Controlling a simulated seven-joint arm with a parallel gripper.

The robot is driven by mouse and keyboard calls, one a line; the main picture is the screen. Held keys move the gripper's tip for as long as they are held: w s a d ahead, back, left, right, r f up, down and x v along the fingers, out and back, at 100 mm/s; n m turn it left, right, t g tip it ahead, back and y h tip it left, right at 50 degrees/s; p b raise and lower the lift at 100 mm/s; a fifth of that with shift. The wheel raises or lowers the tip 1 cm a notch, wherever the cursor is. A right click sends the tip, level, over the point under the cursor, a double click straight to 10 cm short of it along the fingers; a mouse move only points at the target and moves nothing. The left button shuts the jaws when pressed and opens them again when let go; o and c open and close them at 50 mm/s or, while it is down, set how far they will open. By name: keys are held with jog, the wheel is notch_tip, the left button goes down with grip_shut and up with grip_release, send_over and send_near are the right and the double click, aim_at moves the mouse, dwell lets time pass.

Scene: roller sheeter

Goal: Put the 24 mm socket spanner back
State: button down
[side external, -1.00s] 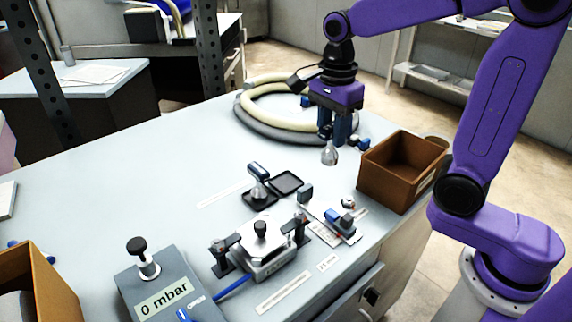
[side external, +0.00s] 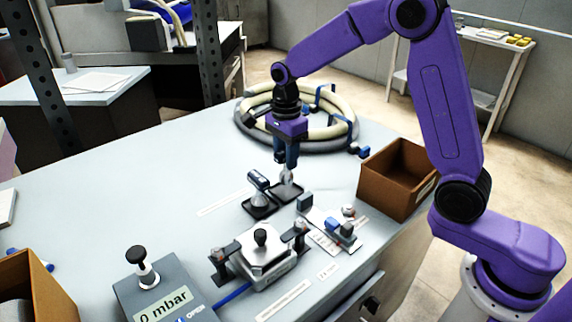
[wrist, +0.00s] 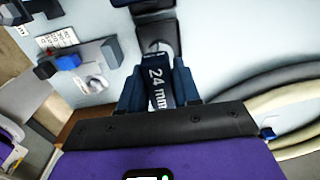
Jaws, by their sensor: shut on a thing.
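My gripper (side external: 287,163) is shut on the 24 mm socket spanner; in the wrist view the gripper (wrist: 158,88) has its dark blue fingers either side of the handle marked "24 mm". The spanner (wrist: 157,75) hangs upright, its silvery lower end (side external: 287,177) over the right-hand black square tray (side external: 290,194). I cannot tell whether it touches the tray. A second spanner (side external: 259,182), with a dark blue handle, stands in the adjoining left-hand black tray (side external: 258,212). The right-hand tray also shows partly in the wrist view (wrist: 170,37).
A clamped metal block (side external: 262,258) and a grey unit reading 0 mbar (side external: 160,295) stand nearer the camera. A small blue-and-grey fixture (side external: 340,232) is right of the trays. A brown box (side external: 400,175) is farther right, coiled hoses (side external: 345,130) behind. Bench left of the trays is clear.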

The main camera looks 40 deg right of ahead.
aim_at(286, 172)
jog(key=shift+f, duration=1.5)
jog(key=shift+f, duration=0.2)
jog(key=c, duration=0.8)
grip_release()
jog(key=shift+r, duration=0.15)
notch_tip(286, 172, up, 12)
jog(key=shift+r, duration=0.1)
